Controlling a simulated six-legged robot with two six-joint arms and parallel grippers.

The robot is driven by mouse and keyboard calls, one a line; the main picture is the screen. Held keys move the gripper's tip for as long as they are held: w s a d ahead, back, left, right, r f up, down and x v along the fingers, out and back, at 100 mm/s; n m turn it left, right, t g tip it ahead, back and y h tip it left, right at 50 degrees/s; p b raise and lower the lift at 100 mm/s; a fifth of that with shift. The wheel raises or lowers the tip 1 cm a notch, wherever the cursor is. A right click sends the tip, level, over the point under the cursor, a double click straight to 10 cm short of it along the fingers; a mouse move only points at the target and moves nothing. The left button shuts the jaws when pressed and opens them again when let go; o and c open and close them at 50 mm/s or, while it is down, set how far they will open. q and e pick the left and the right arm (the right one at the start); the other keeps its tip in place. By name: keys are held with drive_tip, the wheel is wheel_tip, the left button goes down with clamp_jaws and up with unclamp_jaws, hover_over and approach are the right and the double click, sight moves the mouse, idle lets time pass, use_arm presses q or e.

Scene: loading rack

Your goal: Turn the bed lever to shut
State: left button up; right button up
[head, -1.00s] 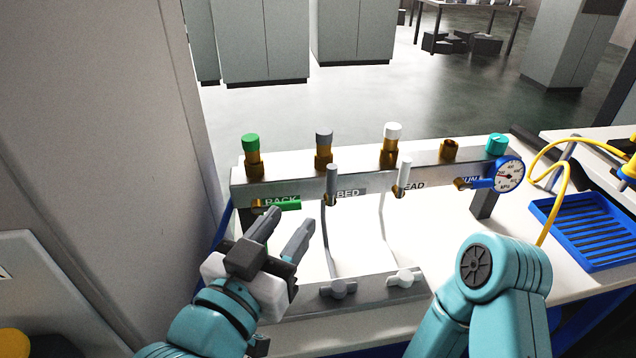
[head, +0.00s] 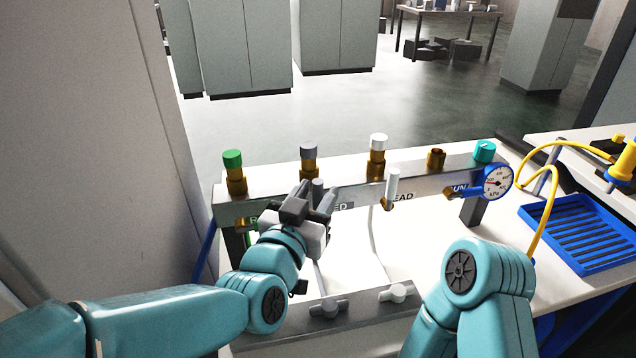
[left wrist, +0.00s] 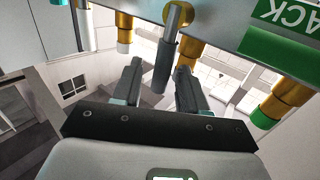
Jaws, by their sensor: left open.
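The bed lever (head: 318,187) is a grey handle standing upright from its brass valve on the grey manifold bar, beside the part-covered BED label (head: 342,206). In the left wrist view the lever (left wrist: 165,65) shows between the two fingers, below the brass valve (left wrist: 182,18). My left gripper (head: 320,191) is open around the lever, with a gap visible on each side in the left wrist view. The gripper body hides the lever's foot in the head view. My right gripper is out of view; only part of my right arm shows.
The white-handled lever (head: 392,186) stands upright to the right. The green RACK lever is mostly hidden behind my left gripper. A gauge (head: 497,182) and blue tray (head: 578,234) lie further right.

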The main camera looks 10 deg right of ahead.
use_arm(q)
drive_tip(key=shift+w+d+r, duration=0.1)
drive_tip(key=shift+w+d, duration=0.25)
drive_tip(key=shift+w, duration=0.3)
drive_tip(key=shift+w, duration=0.1)
clamp_jaws()
